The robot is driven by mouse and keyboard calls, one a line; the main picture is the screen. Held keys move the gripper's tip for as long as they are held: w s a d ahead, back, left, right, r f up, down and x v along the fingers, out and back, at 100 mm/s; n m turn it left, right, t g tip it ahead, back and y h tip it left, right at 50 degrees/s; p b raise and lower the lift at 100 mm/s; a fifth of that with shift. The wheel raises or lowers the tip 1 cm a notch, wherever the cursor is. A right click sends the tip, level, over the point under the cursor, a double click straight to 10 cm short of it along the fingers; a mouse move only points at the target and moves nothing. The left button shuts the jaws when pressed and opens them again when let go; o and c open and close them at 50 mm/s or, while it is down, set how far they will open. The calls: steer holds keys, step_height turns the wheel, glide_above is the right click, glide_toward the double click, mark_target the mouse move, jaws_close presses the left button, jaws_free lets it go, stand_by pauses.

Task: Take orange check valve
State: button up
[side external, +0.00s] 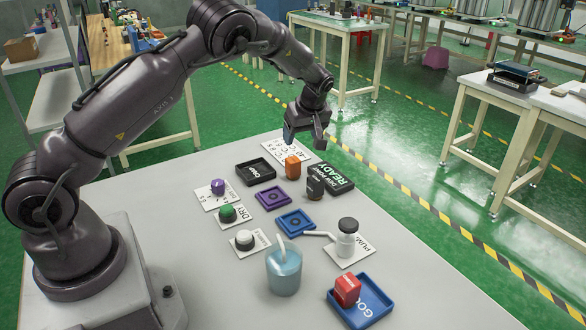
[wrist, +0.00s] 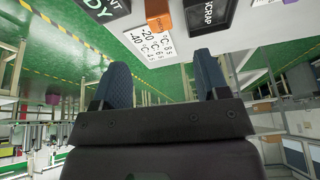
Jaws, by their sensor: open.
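The orange check valve (side external: 292,167) is a small upright orange block near the far edge of the table, by a white card printed with temperatures (side external: 284,148). In the wrist view the valve (wrist: 158,12) shows at the top edge, partly cut off. My gripper (side external: 305,140) is open and empty, just beyond and above the valve, apart from it. Its two blue-grey fingers (wrist: 162,72) show wide apart in the wrist view, with nothing between them.
A black SCRAP tray (side external: 256,169) lies left of the valve. A dark block (side external: 315,186) and a black READY tray (side external: 337,180) lie right. Purple (side external: 272,197) and blue (side external: 296,222) trays, a cup (side external: 284,272), a pump bottle (side external: 347,240) and a red block (side external: 346,289) sit nearer.

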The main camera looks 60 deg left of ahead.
mark_target(294, 160)
steer(key=shift+n, duration=0.5)
steer(key=x, duration=0.7)
steer(key=shift+f, duration=0.3)
steer(key=shift+a+x, duration=0.15)
steer(key=shift+x, duration=1.25)
steer(key=shift+a+x, duration=0.1)
steer(key=shift+x, duration=1.25)
steer(key=shift+w+r, duration=0.1)
steer(key=c, duration=1.1)
